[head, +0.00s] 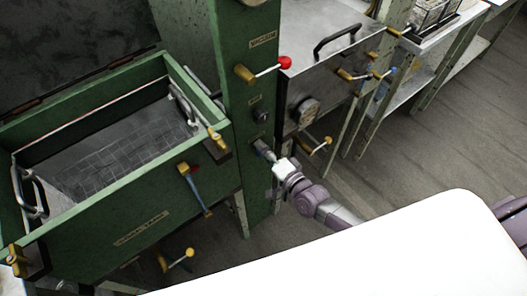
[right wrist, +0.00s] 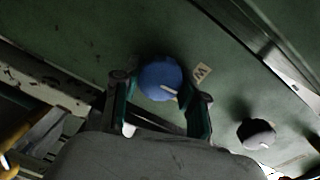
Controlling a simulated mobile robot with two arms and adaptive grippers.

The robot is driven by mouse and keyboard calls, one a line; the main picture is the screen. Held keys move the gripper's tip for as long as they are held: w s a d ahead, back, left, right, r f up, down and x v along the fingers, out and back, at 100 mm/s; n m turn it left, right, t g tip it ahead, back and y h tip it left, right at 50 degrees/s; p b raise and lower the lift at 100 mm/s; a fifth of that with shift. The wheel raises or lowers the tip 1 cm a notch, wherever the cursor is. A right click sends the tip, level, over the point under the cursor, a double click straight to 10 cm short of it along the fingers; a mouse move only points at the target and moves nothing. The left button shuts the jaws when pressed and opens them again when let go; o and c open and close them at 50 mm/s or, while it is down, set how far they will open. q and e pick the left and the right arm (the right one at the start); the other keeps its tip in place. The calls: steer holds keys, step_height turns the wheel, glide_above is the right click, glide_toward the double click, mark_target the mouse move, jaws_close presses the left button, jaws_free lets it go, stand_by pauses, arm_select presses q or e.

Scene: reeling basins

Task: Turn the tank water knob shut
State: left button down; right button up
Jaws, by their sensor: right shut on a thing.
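In the right wrist view a round blue knob (right wrist: 160,80) with a white pointer mark sits on a green panel. A small tag with a letter like W (right wrist: 203,72) is beside it. My right gripper (right wrist: 163,90) has one finger on each side of this knob and is shut on it. In the head view my right gripper (head: 265,151) reaches the front of the green column (head: 251,70), low down, and hides the blue knob there. My left gripper is not in view.
A dark knob with a white mark (right wrist: 257,133) is near the held one. A red-ended lever (head: 285,63) juts out higher on the column. A green open tank (head: 110,236) stands left, and a grey metal basin (head: 320,75) stands right. The floor (head: 420,150) at right is clear.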

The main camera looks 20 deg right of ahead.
steer(key=shift+f+m, duration=0.15)
steer(key=shift+m, duration=0.35)
steer(key=o, duration=1.2)
steer(key=shift+c, duration=0.2)
steer(key=v, duration=1.2)
steer(key=shift+d, duration=0.1)
